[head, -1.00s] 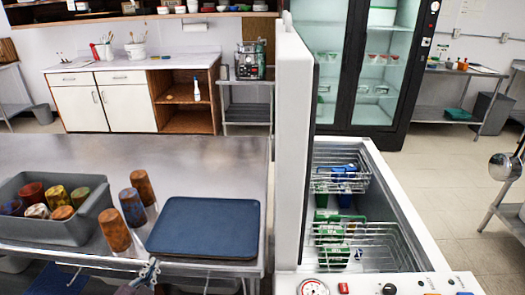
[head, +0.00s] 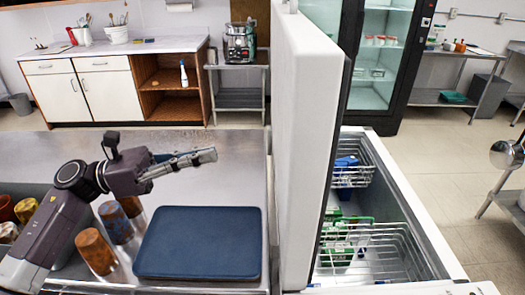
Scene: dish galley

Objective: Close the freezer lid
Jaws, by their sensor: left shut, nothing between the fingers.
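The white freezer lid (head: 308,150) stands open, nearly upright, in the middle of the head view. Its top leans somewhat to the right in the picture. The freezer (head: 420,235) is open to the right of the lid, with wire baskets inside. My left gripper (head: 212,155) is shut and empty, its fingers pointing right toward the lid's outer face. It hangs above the steel table, with a visible gap between the fingertips and the lid. My right gripper is not in view.
A blue tray (head: 200,243) lies on the steel table (head: 225,180) below my left gripper. Several patterned cups, such as a brown one (head: 96,250), stand beside it, partly behind my arm. A glass-door fridge (head: 385,70) stands behind the freezer.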

